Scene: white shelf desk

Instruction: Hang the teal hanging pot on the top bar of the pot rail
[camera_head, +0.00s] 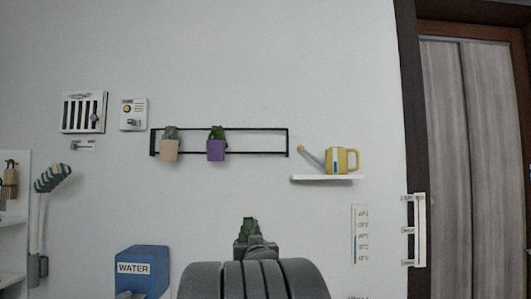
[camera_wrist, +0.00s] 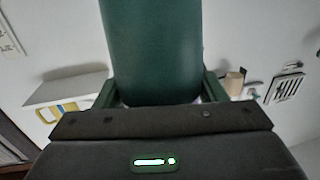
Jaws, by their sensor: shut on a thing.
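The teal hanging pot (camera_wrist: 151,50) fills the upper middle of the wrist view as a dark green-teal body. My gripper (camera_wrist: 158,95) is shut on it, with a finger at each side. In the head view a green plant top (camera_head: 250,227) shows above my gripper (camera_head: 255,243); my arm hides most of the pot there. The black pot rail (camera_head: 260,129) is on the wall, higher in the picture than my gripper and apart from the held pot. A beige pot (camera_head: 168,150) and a purple pot (camera_head: 216,150) hang on the rail's left half.
The right half of the rail is free. A white shelf (camera_head: 327,178) with a yellow watering can (camera_head: 341,160) is right of the rail. A blue WATER box (camera_head: 142,268) stands low at left. A vent grille (camera_head: 83,112) and a small panel (camera_head: 133,114) are at upper left.

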